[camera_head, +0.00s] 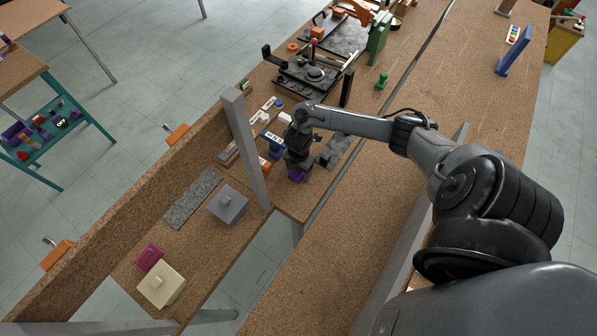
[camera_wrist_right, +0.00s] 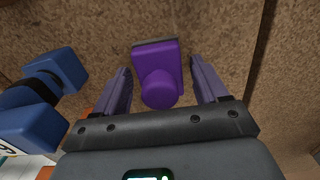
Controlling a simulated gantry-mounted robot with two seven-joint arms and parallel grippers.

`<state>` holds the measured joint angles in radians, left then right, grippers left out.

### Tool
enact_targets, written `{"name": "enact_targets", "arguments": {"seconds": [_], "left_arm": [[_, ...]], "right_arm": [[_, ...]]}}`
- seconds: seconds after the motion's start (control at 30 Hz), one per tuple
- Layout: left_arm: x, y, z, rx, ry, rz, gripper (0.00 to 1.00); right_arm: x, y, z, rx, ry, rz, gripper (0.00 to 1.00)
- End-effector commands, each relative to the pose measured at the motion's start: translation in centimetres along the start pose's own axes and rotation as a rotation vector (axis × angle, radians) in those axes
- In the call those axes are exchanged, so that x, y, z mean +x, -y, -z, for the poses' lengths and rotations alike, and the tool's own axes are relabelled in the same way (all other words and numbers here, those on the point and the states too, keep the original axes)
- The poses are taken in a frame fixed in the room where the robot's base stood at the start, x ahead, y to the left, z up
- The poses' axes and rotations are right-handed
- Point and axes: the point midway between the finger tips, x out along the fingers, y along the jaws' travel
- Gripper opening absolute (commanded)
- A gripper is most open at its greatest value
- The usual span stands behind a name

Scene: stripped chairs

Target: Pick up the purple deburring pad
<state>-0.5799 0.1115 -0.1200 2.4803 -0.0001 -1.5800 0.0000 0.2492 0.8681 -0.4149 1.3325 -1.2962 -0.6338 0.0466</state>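The purple deburring pad (camera_wrist_right: 157,62) is a flat block with a rounded knob, on the brown speckled bench top in the right wrist view. In the head view only a bit of purple (camera_head: 297,177) shows under my right gripper (camera_head: 298,169). In the right wrist view my right gripper (camera_wrist_right: 160,75) is open. Its two fingers stand on either side of the pad, with gaps between them and it. The pad's knob points towards the gripper. My left gripper is in neither view.
A blue tool (camera_wrist_right: 50,80) lies left of the pad in the right wrist view. A grey post (camera_head: 246,150) stands left of my right gripper in the head view. A grey block (camera_head: 228,204), a cream block (camera_head: 161,287) and a magenta pad (camera_head: 149,257) lie nearer the front.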

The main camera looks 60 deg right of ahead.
Motion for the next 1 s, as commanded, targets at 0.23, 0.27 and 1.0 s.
{"name": "enact_targets", "arguments": {"seconds": [0.23,0.27,1.0], "left_arm": [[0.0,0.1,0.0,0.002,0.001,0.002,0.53],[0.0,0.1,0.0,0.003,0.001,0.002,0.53],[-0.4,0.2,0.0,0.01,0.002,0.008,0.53]], "right_arm": [[0.0,0.0,0.0,0.0,0.0,0.0,0.34],[0.0,0.0,0.0,0.0,0.0,0.0,0.29],[-4.0,-0.1,-0.1,-0.003,0.001,-0.003,0.21]]}}
